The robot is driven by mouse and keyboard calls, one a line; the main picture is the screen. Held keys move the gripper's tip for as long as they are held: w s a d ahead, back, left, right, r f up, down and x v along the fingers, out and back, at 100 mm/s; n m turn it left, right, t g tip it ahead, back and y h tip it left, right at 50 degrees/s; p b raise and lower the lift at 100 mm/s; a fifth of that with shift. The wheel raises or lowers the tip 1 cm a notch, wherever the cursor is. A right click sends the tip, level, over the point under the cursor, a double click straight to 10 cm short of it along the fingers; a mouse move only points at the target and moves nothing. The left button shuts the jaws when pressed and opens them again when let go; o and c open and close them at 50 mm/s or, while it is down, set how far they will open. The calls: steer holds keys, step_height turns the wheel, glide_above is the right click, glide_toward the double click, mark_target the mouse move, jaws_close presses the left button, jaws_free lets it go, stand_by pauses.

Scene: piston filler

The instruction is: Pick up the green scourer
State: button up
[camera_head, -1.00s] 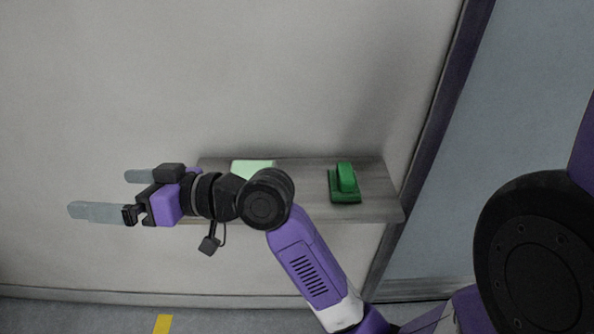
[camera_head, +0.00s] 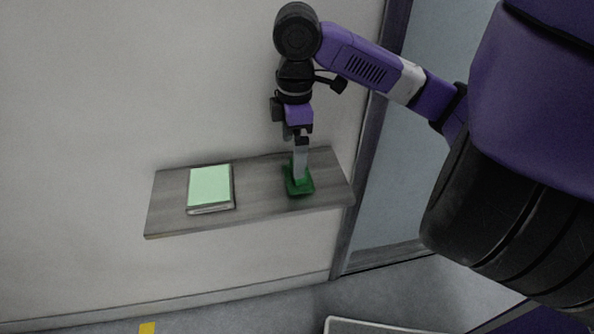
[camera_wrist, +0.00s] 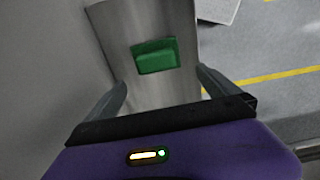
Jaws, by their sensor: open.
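The green scourer (camera_head: 303,188) lies on the right part of a grey wooden wall shelf (camera_head: 265,196). In the head view my gripper (camera_head: 300,178) points down over it and its fingers hide part of it. In the wrist view the scourer (camera_wrist: 155,55) shows whole, with a raised block on top. It sits ahead of my open fingers (camera_wrist: 160,85), roughly midway between their lines. Nothing is held. In the head view I cannot tell whether a finger touches the scourer.
A pale green book-like block (camera_head: 210,187) lies on the left part of the shelf. The wall (camera_head: 120,90) stands behind the shelf. A door frame (camera_head: 362,150) rises at its right end. A white-edged object (camera_head: 370,327) is at the lower edge of the head view.

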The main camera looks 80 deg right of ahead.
steer(key=shift+s+d+f, duration=0.1)
steer(key=shift+s+d, duration=0.15)
steer(key=shift+s, duration=0.35)
steer(key=shift+s+f, duration=0.1)
steer(key=shift+f, duration=0.25)
steer(key=shift+w+d+f+p, duration=0.1)
steer(key=shift+f+p, duration=0.3)
steer(key=shift+f, duration=1.3)
steer(key=shift+w+d+f+p, duration=0.1)
steer(key=shift+f+p, duration=0.25)
steer(key=shift+f, duration=1.35)
steer(key=c, duration=1.2)
steer(key=shift+r, duration=0.1)
step_height(320, 180, up, 20)
steer(key=b, duration=0.1)
